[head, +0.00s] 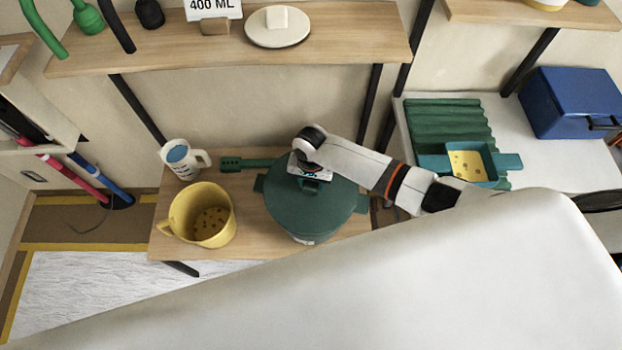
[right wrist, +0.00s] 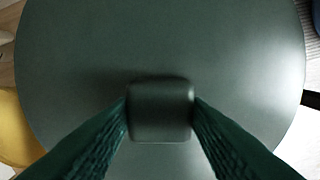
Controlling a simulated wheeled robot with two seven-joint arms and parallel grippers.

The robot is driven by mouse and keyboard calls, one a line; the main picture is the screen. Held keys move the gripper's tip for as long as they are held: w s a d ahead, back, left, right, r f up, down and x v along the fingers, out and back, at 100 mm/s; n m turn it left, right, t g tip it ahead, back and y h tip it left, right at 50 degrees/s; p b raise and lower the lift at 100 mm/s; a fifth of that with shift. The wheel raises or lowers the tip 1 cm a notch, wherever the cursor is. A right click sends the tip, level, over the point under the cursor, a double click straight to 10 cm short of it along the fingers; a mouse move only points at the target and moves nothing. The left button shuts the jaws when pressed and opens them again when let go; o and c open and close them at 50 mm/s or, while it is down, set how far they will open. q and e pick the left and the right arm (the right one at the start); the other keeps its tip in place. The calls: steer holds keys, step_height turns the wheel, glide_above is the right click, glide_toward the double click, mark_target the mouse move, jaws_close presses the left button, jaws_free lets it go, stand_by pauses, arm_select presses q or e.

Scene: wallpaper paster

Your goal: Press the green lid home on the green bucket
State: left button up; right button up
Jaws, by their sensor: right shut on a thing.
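The green bucket (head: 303,237) stands on the wooden table, to the right of a yellow jug. The round green lid (head: 318,215) lies over the bucket's top and hides the inside. I cannot tell whether its rim is fully seated. My right gripper (head: 311,184) comes down from above onto the lid's middle. In the right wrist view its two fingers (right wrist: 160,115) are shut on the lid's block-shaped knob (right wrist: 161,110), with the lid's flat face (right wrist: 160,45) filling most of the picture. My left gripper does not show.
A yellow jug (head: 210,218) with brown specks and a white measuring cup (head: 183,160) stand left of the bucket. A green-handled tool (head: 247,163) lies behind it. A wooden shelf (head: 230,45) hangs above. At right are a green tray (head: 458,162) and a blue box (head: 572,103).

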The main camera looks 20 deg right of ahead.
mark_target(311, 184)
steer(key=shift+p, duration=0.45)
stand_by(1.0)
steer(key=shift+f+b, duration=0.55)
steer(key=shift+f, duration=0.6)
stand_by(0.3)
steer(key=o, duration=1.1)
steer(key=shift+r, duration=0.1)
step_height(311, 184, up, 12)
steer(key=shift+f+p, duration=0.1)
steer(key=shift+p, duration=0.2)
